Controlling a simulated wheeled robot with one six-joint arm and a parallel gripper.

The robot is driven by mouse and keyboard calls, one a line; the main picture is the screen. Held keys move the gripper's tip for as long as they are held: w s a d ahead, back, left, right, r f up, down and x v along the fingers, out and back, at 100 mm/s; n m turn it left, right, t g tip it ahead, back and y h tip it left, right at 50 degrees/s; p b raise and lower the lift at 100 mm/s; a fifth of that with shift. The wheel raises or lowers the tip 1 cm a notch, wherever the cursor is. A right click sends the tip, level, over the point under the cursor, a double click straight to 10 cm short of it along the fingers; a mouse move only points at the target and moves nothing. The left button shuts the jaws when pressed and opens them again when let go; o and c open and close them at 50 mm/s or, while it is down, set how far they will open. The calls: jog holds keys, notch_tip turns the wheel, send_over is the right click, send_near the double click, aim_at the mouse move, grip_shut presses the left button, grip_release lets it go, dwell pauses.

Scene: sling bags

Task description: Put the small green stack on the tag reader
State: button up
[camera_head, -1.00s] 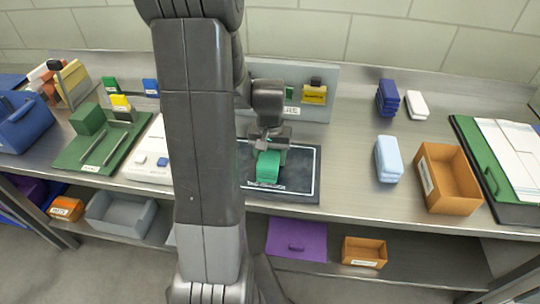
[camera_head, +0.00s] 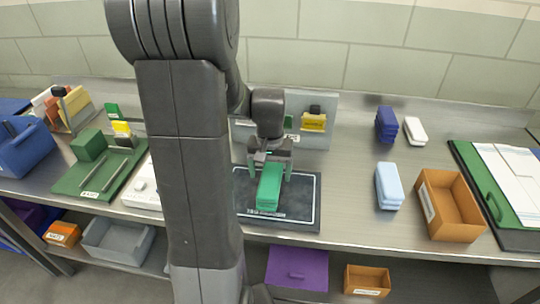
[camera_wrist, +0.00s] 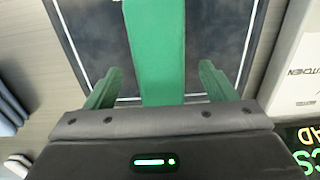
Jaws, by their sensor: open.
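The small green stack (camera_head: 269,188) lies on the dark pad with a white border line (camera_head: 306,200), which seems to be the tag reader; its front lettering is too small to read surely. My gripper (camera_head: 270,174) is open over the rear part of the stack, one finger on each side. In the wrist view the stack (camera_wrist: 155,45) runs between the spread fingers of my gripper (camera_wrist: 158,88), with a visible gap on both sides. The stack's near end is hidden by the gripper body in that view.
An upright grey panel (camera_head: 328,105) stands behind the pad. A green tray (camera_head: 75,180) with a green block (camera_head: 89,145) is at left. A light blue stack (camera_head: 389,186) and an orange bin (camera_head: 450,205) stand at right. Bare metal bench lies between pad and light blue stack.

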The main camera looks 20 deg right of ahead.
aim_at(270, 178)
notch_tip(270, 178, up, 7)
dwell(0.3)
jog(key=shift+o, duration=0.4)
jog(key=o, duration=0.4)
jog(key=shift+r, duration=0.1)
